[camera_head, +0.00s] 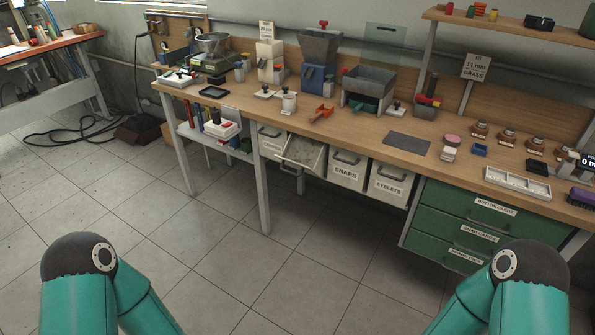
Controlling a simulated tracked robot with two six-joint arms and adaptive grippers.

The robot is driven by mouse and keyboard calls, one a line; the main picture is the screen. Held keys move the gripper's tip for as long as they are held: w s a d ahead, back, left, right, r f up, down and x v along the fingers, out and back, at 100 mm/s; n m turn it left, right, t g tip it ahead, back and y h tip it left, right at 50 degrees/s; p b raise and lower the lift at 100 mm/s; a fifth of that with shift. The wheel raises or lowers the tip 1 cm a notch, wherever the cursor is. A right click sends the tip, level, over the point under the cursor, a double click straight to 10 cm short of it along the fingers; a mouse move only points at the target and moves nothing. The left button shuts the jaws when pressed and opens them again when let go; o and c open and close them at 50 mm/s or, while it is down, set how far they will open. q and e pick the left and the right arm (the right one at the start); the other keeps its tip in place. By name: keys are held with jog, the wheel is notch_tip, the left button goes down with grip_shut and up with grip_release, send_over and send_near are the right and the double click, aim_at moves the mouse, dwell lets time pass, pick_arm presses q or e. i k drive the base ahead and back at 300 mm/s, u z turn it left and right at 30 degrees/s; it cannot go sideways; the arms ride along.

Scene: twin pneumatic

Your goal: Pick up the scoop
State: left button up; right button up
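An orange object that looks like the scoop (321,114) lies on the wooden workbench (355,126), near its front edge and in front of the blue-based hopper. It is small in this view, so its exact shape is hard to tell. Only teal links of my two arms show, at the lower left and lower right, well short of the bench. Neither of my grippers is in view.
A hopper on a blue base (318,77) and a grey bin machine (368,88) stand behind the orange object. A small white jar (289,103) is to its left. An open bin (301,153) juts out below the bench edge. The tiled floor (300,265) before the bench is clear.

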aim_at(322, 112)
jog(key=u, duration=0.05)
jog(key=i, duration=1)
jog(key=z, duration=0.05)
